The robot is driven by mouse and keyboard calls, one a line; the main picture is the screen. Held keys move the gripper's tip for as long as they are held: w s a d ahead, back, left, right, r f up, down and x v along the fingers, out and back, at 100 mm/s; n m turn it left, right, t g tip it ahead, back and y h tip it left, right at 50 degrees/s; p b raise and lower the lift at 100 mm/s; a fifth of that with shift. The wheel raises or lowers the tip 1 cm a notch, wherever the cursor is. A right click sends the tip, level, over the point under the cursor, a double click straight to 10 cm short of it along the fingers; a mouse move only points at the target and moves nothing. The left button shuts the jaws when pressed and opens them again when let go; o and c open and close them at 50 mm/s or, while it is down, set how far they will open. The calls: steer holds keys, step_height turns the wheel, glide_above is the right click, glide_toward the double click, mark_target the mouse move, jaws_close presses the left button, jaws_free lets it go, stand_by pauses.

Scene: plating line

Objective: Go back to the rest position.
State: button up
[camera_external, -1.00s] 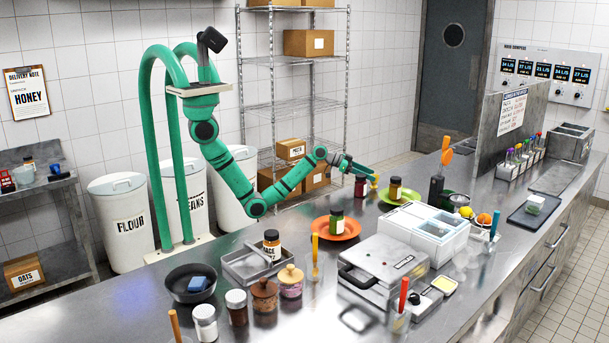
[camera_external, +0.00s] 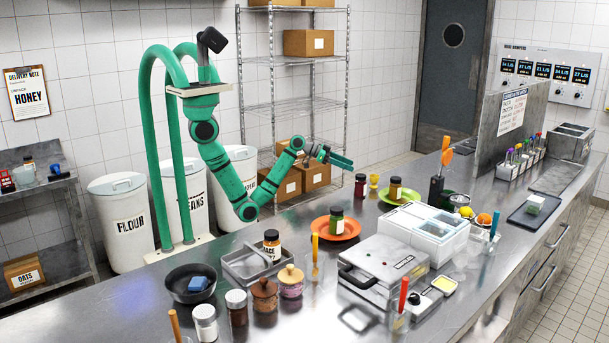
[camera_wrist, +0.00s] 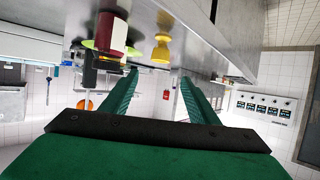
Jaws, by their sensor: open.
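My gripper (camera_external: 341,160) is open and empty, raised above the far edge of the steel counter. Its two green fingers (camera_wrist: 160,95) are spread apart in the wrist view with nothing between them. Near it on the counter stand a dark red jar (camera_external: 360,186) and a small yellow cup (camera_external: 374,181). In the wrist view, which is turned over, the red jar (camera_wrist: 112,34) and the yellow cup (camera_wrist: 162,48) stand beyond the fingers, apart from them.
A green plate (camera_external: 412,197) with a jar and an orange plate (camera_external: 348,229) with a jar lie on the counter (camera_external: 205,258). A waffle iron (camera_external: 383,268) and a white container (camera_external: 427,230) stand nearer. A wire shelf (camera_external: 290,108) with boxes stands behind my arm.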

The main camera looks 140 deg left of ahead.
steer(key=shift+s+d+r, duration=0.15)
steer(key=shift+s+d, duration=0.1)
steer(key=shift+s, duration=0.05)
stand_by(0.5)
steer(key=s+d+f+n+y, duration=0.2)
steer(key=s+d+f+n, duration=0.2)
steer(key=d+f, duration=0.3)
steer(key=s+d+f+n+y, duration=0.1)
steer(key=s+d+f+n, duration=0.35)
steer(key=f, duration=0.45)
steer(key=w+d+f+m+t+h, duration=0.1)
steer(key=w+d+f+m+h, duration=0.15)
steer(key=d, duration=0.85)
steer(key=w+d+f+m+t+h, duration=0.1)
steer(key=d+m, duration=0.3)
steer(key=d, duration=0.7)
steer(key=s+d+r+m+t+h, duration=0.1)
steer(key=d+m+h, duration=0.3)
steer(key=d, duration=0.7)
steer(key=s+d+r+m+t+h, duration=0.2)
steer(key=d+m, duration=0.4)
steer(key=d, duration=0.6)
steer(key=s+r+h, duration=0.1)
steer(key=s+h, duration=0.1)
steer(key=shift+s+d+r+m+h, duration=0.15)
steer(key=shift+d+r+m+h, duration=0.1)
steer(key=shift+r+m+h, duration=0.15)
